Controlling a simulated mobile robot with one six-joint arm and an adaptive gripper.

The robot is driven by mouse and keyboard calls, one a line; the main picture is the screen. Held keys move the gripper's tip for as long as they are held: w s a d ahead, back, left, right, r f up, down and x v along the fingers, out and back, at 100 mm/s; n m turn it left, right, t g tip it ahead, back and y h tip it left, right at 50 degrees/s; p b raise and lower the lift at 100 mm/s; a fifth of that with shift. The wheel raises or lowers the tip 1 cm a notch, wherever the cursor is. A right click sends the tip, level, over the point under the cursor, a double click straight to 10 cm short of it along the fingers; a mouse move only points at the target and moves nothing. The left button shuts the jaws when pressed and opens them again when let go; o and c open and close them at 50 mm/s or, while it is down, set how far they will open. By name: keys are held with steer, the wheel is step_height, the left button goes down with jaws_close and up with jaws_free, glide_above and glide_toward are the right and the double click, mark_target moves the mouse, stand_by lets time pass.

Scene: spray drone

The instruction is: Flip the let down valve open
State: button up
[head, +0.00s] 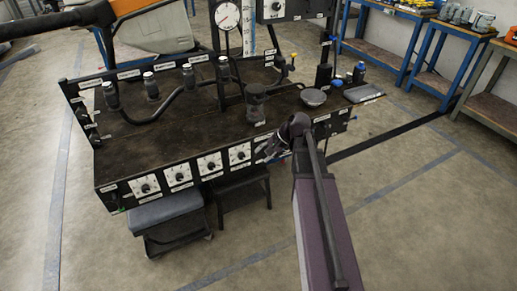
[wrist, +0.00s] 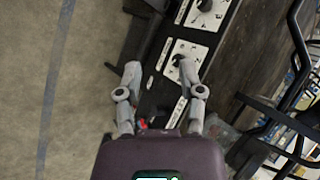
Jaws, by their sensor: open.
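My gripper (wrist: 160,74) is open and empty in the wrist view, with its two fingers spread over the front edge panel of the bench. A dark knob on a white dial plate (wrist: 185,58) lies just beyond the fingertips, towards the right finger. A small red part (wrist: 144,124) shows low between the fingers, close to the palm; it is partly hidden by the gripper. Labels are too small to read, so I cannot tell which part is the let down valve. In the head view my gripper (head: 273,146) is at the right end of the row of dials, partly hidden by my arm.
The dark bench (head: 150,150) carries a pipe with several fittings (head: 185,98), a round gauge (head: 227,16) and a bowl (head: 314,97). A grey-topped stool (head: 166,208) and a dark stool (head: 243,190) stand in front. The floor (head: 430,210) at right is mostly clear.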

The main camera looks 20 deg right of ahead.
steer(key=shift+n+g+h, duration=0.4)
steer(key=shift+n+h, duration=0.3)
steer(key=shift+n, duration=0.1)
steer(key=shift+s+a+r+p, duration=1.45)
steer(key=shift+r+p, duration=0.2)
steer(key=shift+p, duration=0.35)
steer(key=shift+w, duration=0.1)
steer(key=w+d+f+m+t+y+b, duration=0.35)
steer(key=w+d+f+b, duration=0.35)
steer(key=f+b, duration=0.7)
steer(key=w+d+f+m+t+y+b, duration=0.1)
steer(key=d+t+b, duration=0.3)
steer(key=d+b, duration=0.4)
steer(key=w+d+f+m+t+y+b, duration=0.1)
steer(key=d+f+m+t+b, duration=0.2)
steer(key=d+b, duration=0.5)
steer(key=t+b, duration=0.1)
steer(key=b, duration=0.3)
steer(key=shift+w+d+f, duration=0.15)
steer(key=shift+d, duration=0.1)
